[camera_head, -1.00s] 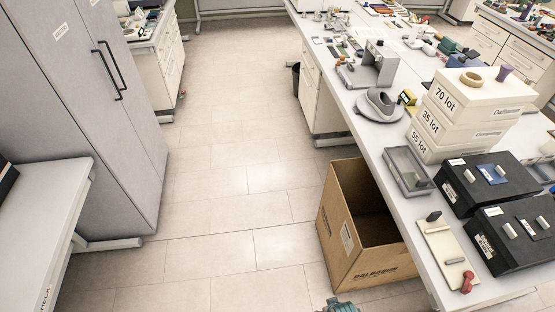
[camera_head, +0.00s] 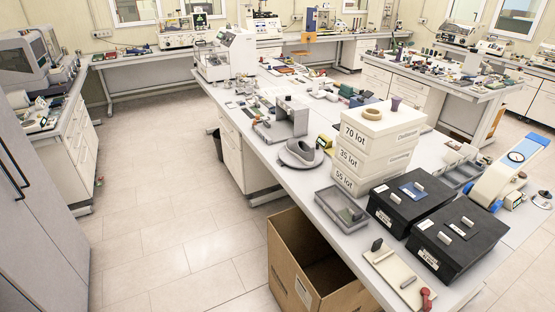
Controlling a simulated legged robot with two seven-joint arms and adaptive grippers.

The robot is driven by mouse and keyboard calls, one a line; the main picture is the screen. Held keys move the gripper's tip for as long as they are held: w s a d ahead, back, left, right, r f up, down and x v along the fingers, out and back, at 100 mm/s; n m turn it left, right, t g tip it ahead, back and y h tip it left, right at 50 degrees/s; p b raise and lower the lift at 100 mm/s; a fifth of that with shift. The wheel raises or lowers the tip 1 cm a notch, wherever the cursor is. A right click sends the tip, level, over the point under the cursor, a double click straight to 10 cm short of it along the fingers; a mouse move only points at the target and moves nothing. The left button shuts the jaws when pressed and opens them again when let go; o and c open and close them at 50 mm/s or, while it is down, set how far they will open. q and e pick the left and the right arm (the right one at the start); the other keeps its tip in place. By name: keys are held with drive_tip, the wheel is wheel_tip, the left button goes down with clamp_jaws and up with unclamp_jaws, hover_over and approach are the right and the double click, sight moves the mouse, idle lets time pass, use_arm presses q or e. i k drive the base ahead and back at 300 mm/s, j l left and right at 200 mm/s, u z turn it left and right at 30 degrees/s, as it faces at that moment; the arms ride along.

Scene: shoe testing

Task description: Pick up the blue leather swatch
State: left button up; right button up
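A small flat dark-blue square (camera_head: 412,191) lies on the lid of the rear black box (camera_head: 396,214), partly covered by a light grey block. I cannot tell whether it is the blue leather swatch. Several small flat coloured pieces (camera_head: 284,71) lie far down the long bench, too small to tell apart. Neither of my grippers is in view.
The long white bench (camera_head: 335,234) runs away from the lower right. It bears stacked lot boxes (camera_head: 369,149), a grey tray (camera_head: 341,210) and a second black box (camera_head: 464,241). An open cardboard box (camera_head: 293,283) stands beside it. The floor (camera_head: 175,215) left of it is clear.

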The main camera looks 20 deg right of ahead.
sight(415, 192)
drive_tip(key=z, duration=1.3)
